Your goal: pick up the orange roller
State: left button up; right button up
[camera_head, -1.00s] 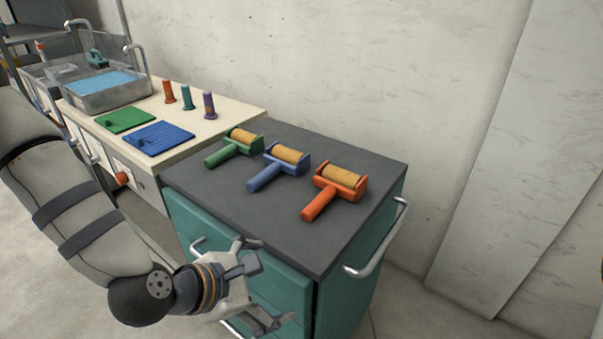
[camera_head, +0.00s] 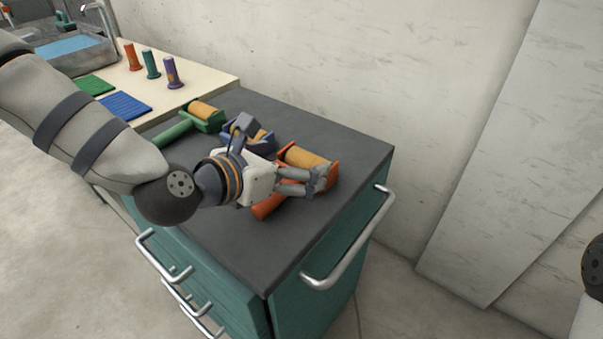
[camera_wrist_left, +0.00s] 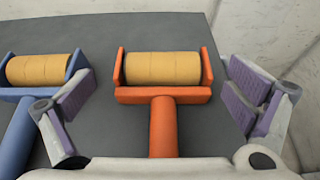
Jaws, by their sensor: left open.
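The orange roller (camera_head: 333,178) lies on the dark top of the teal cabinet, with a yellow-orange drum in an orange frame. In the left wrist view the orange roller (camera_wrist_left: 163,125) is centred, its handle pointing toward my palm. My left gripper (camera_head: 320,180) is over the roller in the head view and hides part of its frame and handle. In the left wrist view my left gripper (camera_wrist_left: 160,108) is open, with one finger on each side of the handle and frame, apart from both. My right gripper is not in view.
A blue roller (camera_head: 262,138) lies close to the left, partly hidden by my gripper. A green roller (camera_head: 205,118) lies beyond it. Several coloured handles, such as the purple one (camera_head: 170,72), stand on the cream table. The cabinet top (camera_head: 350,140) is clear to the right.

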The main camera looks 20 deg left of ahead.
aim_at(307, 159)
pick_arm(q)
jog(key=x, duration=0.4)
jog(key=shift+w+d+f+b, duration=0.1)
jog(key=shift+d+f+b, duration=0.1)
jog(key=shift+f+b, duration=0.2)
jog(key=shift+w+d, duration=0.1)
jog(key=shift+w, duration=0.15)
jog(key=c, duration=1.3)
jog(key=shift+o, duration=0.2)
